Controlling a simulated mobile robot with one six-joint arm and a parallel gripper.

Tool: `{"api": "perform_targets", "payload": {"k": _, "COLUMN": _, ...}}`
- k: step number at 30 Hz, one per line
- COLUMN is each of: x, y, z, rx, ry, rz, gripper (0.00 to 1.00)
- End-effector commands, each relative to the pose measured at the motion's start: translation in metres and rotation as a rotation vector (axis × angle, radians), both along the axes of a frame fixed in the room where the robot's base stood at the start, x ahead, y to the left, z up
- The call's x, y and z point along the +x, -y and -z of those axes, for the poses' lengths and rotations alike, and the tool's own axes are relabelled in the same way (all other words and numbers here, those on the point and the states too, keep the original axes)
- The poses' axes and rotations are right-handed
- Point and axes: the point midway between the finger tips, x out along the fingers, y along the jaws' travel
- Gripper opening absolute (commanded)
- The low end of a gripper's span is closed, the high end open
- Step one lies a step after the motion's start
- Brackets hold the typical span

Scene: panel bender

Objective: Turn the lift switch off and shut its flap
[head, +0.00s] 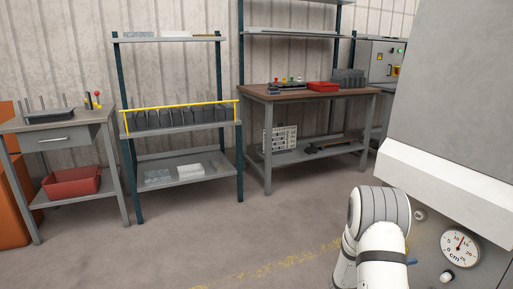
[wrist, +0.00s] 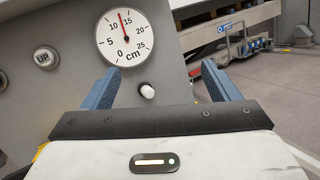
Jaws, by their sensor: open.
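A grey machine panel (wrist: 60,95) fills the left of the wrist view. It carries a round cm dial (wrist: 125,38), with its red needle between 10 and 15, and a round UP button (wrist: 45,58). A small white-tipped knob or switch (wrist: 147,91) sits below the dial; I cannot tell whether it is the lift switch or how it is set. No flap can be made out. My gripper (wrist: 158,72) is open and empty, its two blue fingers wide apart, in front of the panel. In the head view the dial (head: 460,248) is right of my arm.
A wooden-topped workbench (head: 305,92) with a red tray (head: 322,86) stands at the back. A shelf rack (head: 185,131) with a yellow rail and a small grey table (head: 50,122) stand to the left. The floor (head: 190,235) between is clear.

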Motion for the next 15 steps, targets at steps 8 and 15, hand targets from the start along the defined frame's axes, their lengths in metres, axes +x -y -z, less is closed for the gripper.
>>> {"api": "perform_targets", "payload": {"k": 8, "x": -0.071, "y": -0.039, "z": -0.136, "rx": 0.288, "ry": 0.283, "rz": 0.264, "gripper": 0.82}}
{"api": "perform_targets", "payload": {"k": 15, "x": -0.127, "y": -0.099, "z": -0.207, "rx": 0.588, "ry": 0.564, "rz": 0.444, "gripper": 0.82}}
